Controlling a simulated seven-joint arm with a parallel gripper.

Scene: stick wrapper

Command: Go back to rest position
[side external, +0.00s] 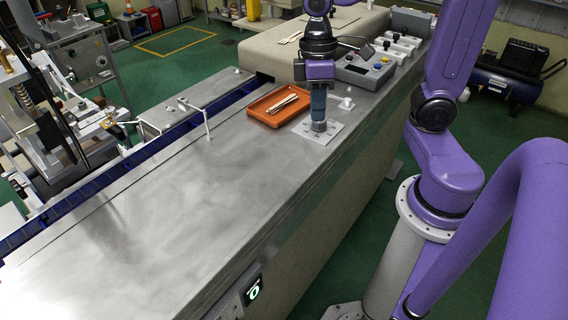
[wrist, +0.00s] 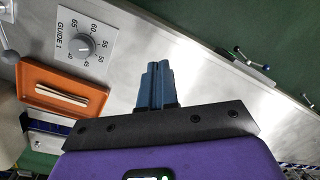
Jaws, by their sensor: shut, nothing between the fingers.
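My gripper (side external: 318,118) points straight down over the steel bench, beside the orange tray. Its blue fingers (wrist: 157,68) are together in the wrist view, with nothing between them. In the side external view the fingertips overlap the dial plate (side external: 331,130) and hide part of its knob. The wrist view shows the grey knob (wrist: 86,46) on its plate, marked GUIDE 1, to the left of the fingers and apart from them. The height of the fingertips above the plate is hard to judge.
The orange tray (side external: 257,109) holds several pale sticks (side external: 283,103). A grey control box (side external: 363,72) with buttons stands behind my gripper. A small white knob (side external: 346,104) is to its right. A thin rod guide (side external: 208,122) stands by the blue channel. The bench's near half (side external: 160,220) is clear.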

